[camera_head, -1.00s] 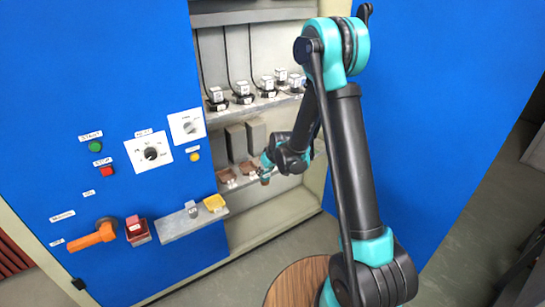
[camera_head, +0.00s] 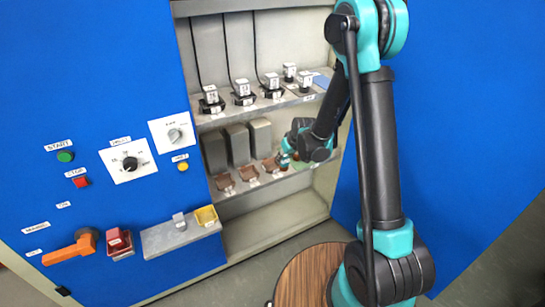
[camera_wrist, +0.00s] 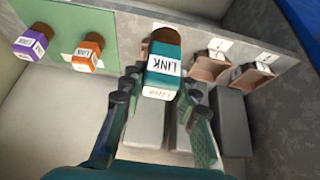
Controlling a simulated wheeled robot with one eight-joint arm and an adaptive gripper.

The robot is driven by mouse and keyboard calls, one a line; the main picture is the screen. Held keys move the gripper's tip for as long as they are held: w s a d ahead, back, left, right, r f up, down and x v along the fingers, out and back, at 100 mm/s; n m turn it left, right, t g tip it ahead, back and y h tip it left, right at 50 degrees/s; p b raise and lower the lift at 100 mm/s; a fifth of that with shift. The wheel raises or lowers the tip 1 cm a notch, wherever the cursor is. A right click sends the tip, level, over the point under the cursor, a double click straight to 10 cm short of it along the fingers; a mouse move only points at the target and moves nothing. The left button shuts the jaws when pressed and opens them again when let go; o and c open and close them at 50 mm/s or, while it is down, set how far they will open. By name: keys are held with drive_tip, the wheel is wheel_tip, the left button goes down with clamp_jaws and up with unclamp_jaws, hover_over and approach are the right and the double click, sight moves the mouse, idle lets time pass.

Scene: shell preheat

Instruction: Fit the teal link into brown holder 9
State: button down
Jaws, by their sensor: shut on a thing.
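My gripper (camera_wrist: 155,105) is shut on the teal link (camera_wrist: 162,68), which has a white LINK label and stands between the fingertips in the wrist view. In the head view my gripper (camera_head: 285,160) is at the right of the lower shelf, and the link there is too small to make out well. Brown holders (camera_wrist: 209,67) (camera_wrist: 251,77) sit to the right of the link in the wrist view; both look empty. Brown also shows right behind the link, which partly hides it. I cannot read which holder is 9, nor tell whether the link touches a holder.
An orange link (camera_wrist: 88,50) and a purple link (camera_wrist: 30,42) stand on a green panel (camera_wrist: 62,25) to the left. Grey blocks (camera_head: 238,144) line the back above the brown holders (camera_head: 223,183). An upper shelf (camera_head: 225,117) holds several black-based sockets.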

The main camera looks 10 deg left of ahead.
drive_tip(key=w+a, duration=0.6)
drive_tip(key=w, duration=0.3)
drive_tip(key=shift+s+f, duration=0.2)
drive_tip(key=shift+f, duration=3)
drive_tip(key=shift+w+a+f, duration=0.1)
drive_tip(key=shift+w+f, duration=0.1)
drive_tip(key=shift+f, duration=0.15)
drive_tip(key=shift+f, duration=0.25)
drive_tip(key=c, duration=1.1)
unclamp_jaws()
drive_tip(key=shift+c, duration=0.2)
